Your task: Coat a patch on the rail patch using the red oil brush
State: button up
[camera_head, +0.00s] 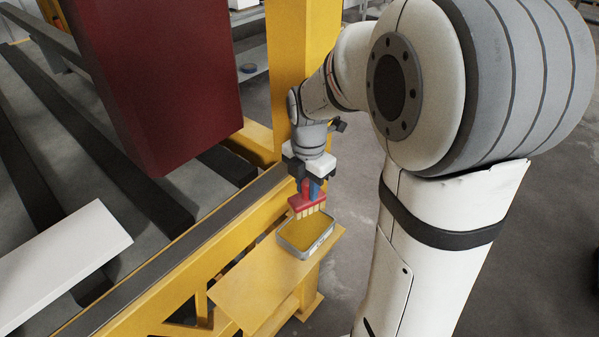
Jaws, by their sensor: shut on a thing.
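The red oil brush (307,204) has a red head with pale bristles pointing down. My gripper (311,179) is shut on it, and a bit of blue shows between the fingers. The brush is over the back edge of a grey tray (291,251) holding yellow oil. I cannot tell whether the bristles touch the oil. The rail (186,243) is a long dark strip on a yellow beam, left of the tray. I cannot make out a marked patch on it.
The tray stands on a yellow shelf (235,290) fixed to the beam. A large dark red block (155,80) rises behind the rail, and a yellow post (288,60) stands behind my gripper. A white board (60,262) lies at left. Grey floor at right is clear.

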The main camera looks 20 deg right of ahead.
aim_at(307, 208)
jog(key=shift+f+b, duration=2.2)
jog(key=shift+f, duration=0.75)
jog(key=shift+s+f+b, duration=0.2)
jog(key=shift+f+b, duration=0.2)
jog(key=shift+f, duration=0.15)
jog(key=shift+r+p, duration=2.7)
jog(key=shift+r, duration=0.9)
jog(key=shift+f, duration=0.1)
